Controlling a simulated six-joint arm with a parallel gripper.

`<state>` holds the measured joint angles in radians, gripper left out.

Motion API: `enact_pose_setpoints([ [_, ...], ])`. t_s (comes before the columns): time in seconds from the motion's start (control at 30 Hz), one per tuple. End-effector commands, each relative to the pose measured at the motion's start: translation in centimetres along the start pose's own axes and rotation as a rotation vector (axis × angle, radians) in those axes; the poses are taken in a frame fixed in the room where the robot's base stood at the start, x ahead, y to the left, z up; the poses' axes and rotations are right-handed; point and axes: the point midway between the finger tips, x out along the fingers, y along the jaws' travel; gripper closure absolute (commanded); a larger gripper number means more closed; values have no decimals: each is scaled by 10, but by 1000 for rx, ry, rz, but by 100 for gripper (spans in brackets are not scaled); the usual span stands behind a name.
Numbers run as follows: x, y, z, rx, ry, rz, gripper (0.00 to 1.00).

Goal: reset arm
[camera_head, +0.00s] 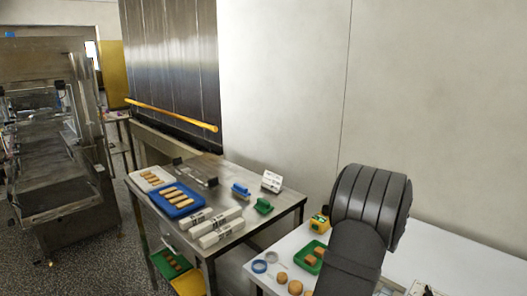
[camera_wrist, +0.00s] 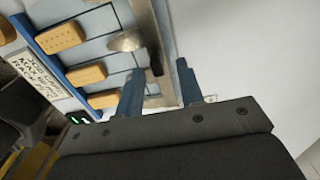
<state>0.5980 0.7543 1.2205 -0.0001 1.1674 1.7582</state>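My gripper (camera_wrist: 160,76) shows in the wrist view with two blue-grey fingers apart and nothing clearly held between them. Beyond the fingers is a pale surface (camera_wrist: 95,30) with tan rectangular biscuits (camera_wrist: 60,38) on it, left of the fingers. A metal rail (camera_wrist: 147,22) runs behind the gap between the fingers. In the head view my dark grey arm stands at the right, over the white table; the gripper itself does not show there.
A steel table (camera_head: 232,235) holds a blue tray (camera_head: 169,209) of bars, white boxes (camera_head: 215,224) and a green item (camera_head: 264,206). The white table (camera_head: 455,262) holds a green tray (camera_head: 303,262) and round biscuits (camera_head: 295,287). A large machine (camera_head: 50,140) stands left.

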Motion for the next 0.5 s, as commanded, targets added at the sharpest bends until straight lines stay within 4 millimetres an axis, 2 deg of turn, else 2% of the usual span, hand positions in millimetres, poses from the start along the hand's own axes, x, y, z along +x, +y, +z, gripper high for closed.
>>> enact_pose_setpoints([
  [0.07,15,0,0,0,0,2,65],
  [0.23,11,16,0,0,0,-1,65],
  [0.5,12,18,0,0,0,0,65],
])
